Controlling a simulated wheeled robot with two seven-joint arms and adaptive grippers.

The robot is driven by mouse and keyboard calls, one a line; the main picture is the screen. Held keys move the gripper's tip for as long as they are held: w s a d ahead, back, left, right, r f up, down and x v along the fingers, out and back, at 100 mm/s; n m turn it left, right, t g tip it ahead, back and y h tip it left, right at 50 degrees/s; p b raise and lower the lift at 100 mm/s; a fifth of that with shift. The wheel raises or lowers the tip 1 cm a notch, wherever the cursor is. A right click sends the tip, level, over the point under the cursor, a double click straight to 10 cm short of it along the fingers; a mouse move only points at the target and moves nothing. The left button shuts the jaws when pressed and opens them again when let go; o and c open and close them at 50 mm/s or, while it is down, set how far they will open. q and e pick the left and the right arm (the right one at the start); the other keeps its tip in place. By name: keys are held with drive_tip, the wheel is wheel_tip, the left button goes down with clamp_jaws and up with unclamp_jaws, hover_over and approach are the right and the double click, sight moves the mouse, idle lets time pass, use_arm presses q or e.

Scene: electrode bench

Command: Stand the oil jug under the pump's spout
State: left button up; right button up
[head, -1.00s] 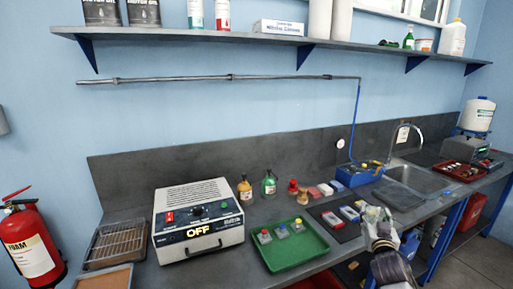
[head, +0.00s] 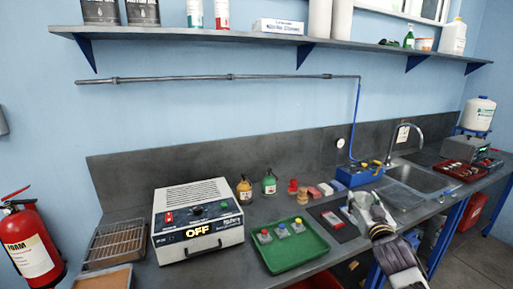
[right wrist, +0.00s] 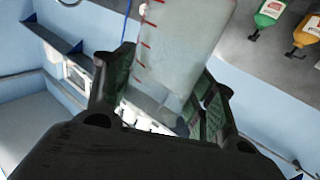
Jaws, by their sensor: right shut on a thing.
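The oil jug (right wrist: 186,42) is a clear, pale vessel with red level marks, between my right gripper's fingers in the right wrist view. My right gripper (head: 365,205) is shut on it over the front of the bench. In the head view the hand mostly hides the jug. A blue unit (head: 356,177) with yellow parts, which looks like the pump, stands behind and just left of the hand. A blue hose (head: 355,125) runs down to it from the wall pipe. Its spout is too small to make out. My left gripper is out of view.
A dark mat (head: 342,231) with small boxes is beside the hand. A sink (head: 418,178) with a tall tap is behind right. A white OFF-marked device (head: 197,218) stands left.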

drive_tip(key=shift+a+r, duration=0.35)
drive_tip(key=s+a+f+n+y, duration=0.2)
drive_tip(key=s+a+f+y, duration=0.15)
drive_tip(key=a, duration=0.35)
drive_tip(key=s+a+f, duration=0.1)
drive_tip(key=s+f, duration=0.3)
drive_tip(key=f, duration=0.3)
drive_tip(key=s+a+f+h, duration=0.1)
drive_tip(key=s+a+f, duration=0.1)
drive_tip(key=s+f, duration=0.2)
drive_tip(key=s+a+f, duration=0.2)
drive_tip(key=s+f, duration=0.2)
drive_tip(key=f, duration=0.6)
drive_tip(key=shift+s+a+f, duration=0.15)
drive_tip(key=shift+a+f, duration=0.1)
drive_tip(key=shift+f, duration=0.05)
drive_tip(key=shift+d+m, duration=0.15)
drive_tip(key=shift+m, duration=0.15)
drive_tip(key=shift+s+d+h, duration=0.35)
drive_tip(key=shift+d+h, duration=0.1)
drive_tip(key=shift+d, duration=0.2)
